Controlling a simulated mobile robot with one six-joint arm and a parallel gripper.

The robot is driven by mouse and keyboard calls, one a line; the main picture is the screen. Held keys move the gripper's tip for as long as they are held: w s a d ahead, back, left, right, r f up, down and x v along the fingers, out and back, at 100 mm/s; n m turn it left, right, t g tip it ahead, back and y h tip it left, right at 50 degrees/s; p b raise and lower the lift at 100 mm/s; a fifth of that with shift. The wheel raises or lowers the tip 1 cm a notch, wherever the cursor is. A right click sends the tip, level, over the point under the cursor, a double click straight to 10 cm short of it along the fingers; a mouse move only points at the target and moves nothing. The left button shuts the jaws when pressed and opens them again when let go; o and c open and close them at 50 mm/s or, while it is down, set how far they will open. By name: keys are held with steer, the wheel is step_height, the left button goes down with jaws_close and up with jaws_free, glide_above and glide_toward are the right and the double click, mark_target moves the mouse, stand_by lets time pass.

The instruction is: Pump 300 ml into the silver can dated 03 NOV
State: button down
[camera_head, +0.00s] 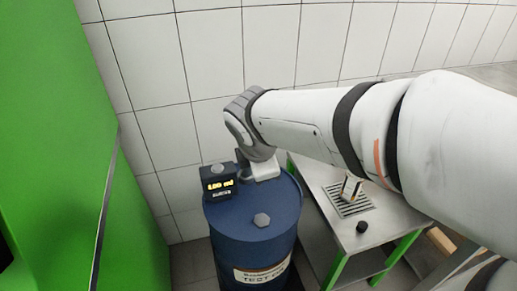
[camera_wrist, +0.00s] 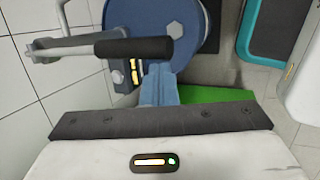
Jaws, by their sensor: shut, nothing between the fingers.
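The blue drum (camera_head: 252,222) stands by the tiled wall with a small black display box (camera_head: 219,183) on top. Its lit yellow digits look like 180 ml, though they are small. In the wrist view a black pump handle (camera_wrist: 133,47) on a grey metal arm (camera_wrist: 60,48) lies in front of the drum (camera_wrist: 188,12). My gripper (camera_wrist: 158,70) is shut and empty, close to the handle; I cannot tell if it touches. A small silvery can (camera_head: 351,187) stands on the bench's grate, partly hidden by my arm. No date on it is readable.
The steel bench (camera_head: 325,182) with green legs stands right of the drum. A black cap (camera_head: 362,227) lies on its front part. A tall green panel (camera_head: 50,130) fills the left side. My arm covers much of the bench's back.

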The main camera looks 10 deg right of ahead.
steer(key=shift+v, duration=1.25)
steer(key=shift+s, duration=0.1)
